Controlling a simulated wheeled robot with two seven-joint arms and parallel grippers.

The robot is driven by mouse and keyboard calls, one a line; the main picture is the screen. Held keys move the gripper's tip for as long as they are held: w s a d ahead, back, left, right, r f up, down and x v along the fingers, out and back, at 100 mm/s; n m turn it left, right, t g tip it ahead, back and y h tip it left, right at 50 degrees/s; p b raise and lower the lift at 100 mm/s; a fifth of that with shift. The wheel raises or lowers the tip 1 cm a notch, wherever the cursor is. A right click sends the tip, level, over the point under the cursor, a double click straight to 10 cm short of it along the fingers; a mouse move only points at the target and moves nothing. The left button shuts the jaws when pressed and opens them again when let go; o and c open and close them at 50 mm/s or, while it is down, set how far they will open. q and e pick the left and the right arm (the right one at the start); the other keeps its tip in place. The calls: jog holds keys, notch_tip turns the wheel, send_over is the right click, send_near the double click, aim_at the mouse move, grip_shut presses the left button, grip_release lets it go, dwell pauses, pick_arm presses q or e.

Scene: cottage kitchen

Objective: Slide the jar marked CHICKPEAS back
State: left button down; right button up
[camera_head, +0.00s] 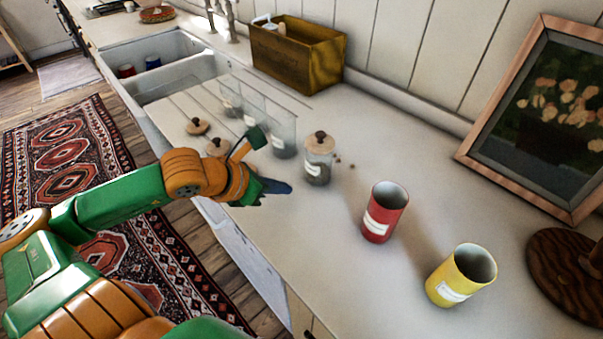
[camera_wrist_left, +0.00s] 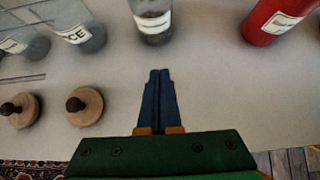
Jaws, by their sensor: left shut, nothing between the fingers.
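A lidded glass jar (camera_head: 318,172) with dark contents and a white label stands upright on the counter. It also shows at the top of the left wrist view (camera_wrist_left: 154,38), straight ahead of my left fingers. Its label is too blurred to read, so I cannot confirm CHICKPEAS. Three open glass jars stand to its left; one (camera_wrist_left: 80,38) has a label ending in "CE". My left gripper (camera_head: 288,187) is shut and empty, low over the counter in front of the lidded jar. Its fingertips (camera_wrist_left: 160,73) are apart from the jar. My right gripper is not in view.
Two wooden lids (camera_head: 197,126) (camera_wrist_left: 85,105) lie left of my left gripper. A red canister (camera_head: 384,211) and a yellow canister (camera_head: 461,275) stand to the right. A wooden box (camera_head: 297,54) and a framed picture (camera_head: 545,110) are along the wall. Small crumbs lie behind the lidded jar.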

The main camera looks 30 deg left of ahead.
aim_at(310, 180)
pick_arm(q)
jog(key=w+p, duration=0.1)
jog(key=w+d+p, duration=0.1)
jog(key=w, duration=0.1)
jog(key=w+f+p, duration=0.1)
jog(key=shift+w+d, duration=0.25)
jog(key=shift+w+d+f, duration=0.2)
jog(key=shift+w+f, duration=0.05)
jog(key=shift+w, duration=0.15)
jog(key=shift+s, duration=0.1)
jog(key=shift+f, duration=0.1)
jog(key=w+d+b, duration=0.1)
jog(key=w, duration=0.2)
jog(key=w+d+b, duration=0.1)
jog(key=w+b, duration=0.1)
jog(key=w, duration=0.1)
jog(key=w+d+b, duration=0.1)
jog(key=w, duration=0.2)
jog(key=shift+w+d+f, duration=0.1)
jog(key=shift+w+d, duration=0.05)
jog(key=shift+w, duration=0.35)
jog(key=shift+s+r, duration=0.1)
jog(key=shift+r, duration=0.1)
